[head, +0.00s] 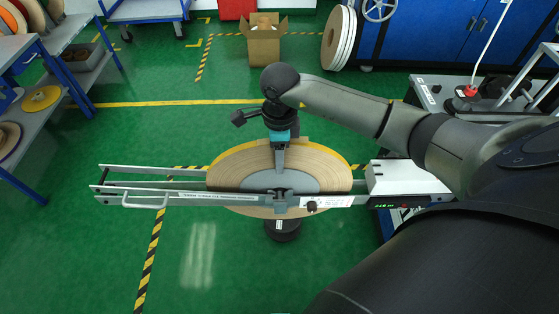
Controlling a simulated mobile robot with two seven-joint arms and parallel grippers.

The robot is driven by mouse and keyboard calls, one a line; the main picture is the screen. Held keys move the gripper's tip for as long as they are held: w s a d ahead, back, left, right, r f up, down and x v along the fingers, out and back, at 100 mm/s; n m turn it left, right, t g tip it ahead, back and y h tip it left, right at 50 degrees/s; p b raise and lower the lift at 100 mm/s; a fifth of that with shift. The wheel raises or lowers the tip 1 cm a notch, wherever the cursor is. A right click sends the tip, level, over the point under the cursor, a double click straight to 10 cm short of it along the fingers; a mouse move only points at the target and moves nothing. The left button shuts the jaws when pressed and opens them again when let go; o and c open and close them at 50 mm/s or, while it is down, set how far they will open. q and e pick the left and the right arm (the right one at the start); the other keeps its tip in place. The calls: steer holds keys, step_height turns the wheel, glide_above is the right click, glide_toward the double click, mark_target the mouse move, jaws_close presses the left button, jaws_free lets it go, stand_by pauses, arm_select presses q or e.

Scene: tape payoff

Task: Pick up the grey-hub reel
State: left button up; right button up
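A large reel (232,170) of tan tape with a grey hub (308,182) lies flat in the payoff, and a yellow edge shows along its far side. The payoff's long metal rail (235,200) crosses over the near part of the reel, with a dark clamp-like part at the middle. My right gripper (280,165) reaches in from the right, below a teal band, and points down over the far part of the reel towards the hub. Its fingertips are too small to tell whether they are apart or touch the hub. My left gripper is not in view.
A white box (405,178) with a small green display joins the rail's right end. A bar handle (146,206) sticks out at left. Shelves with reels (41,99) stand at left, a cardboard box (263,45) at the back. Green floor is clear at lower left.

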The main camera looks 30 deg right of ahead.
jaws_close()
stand_by(1.1)
steer(key=shift+w+r, duration=0.2)
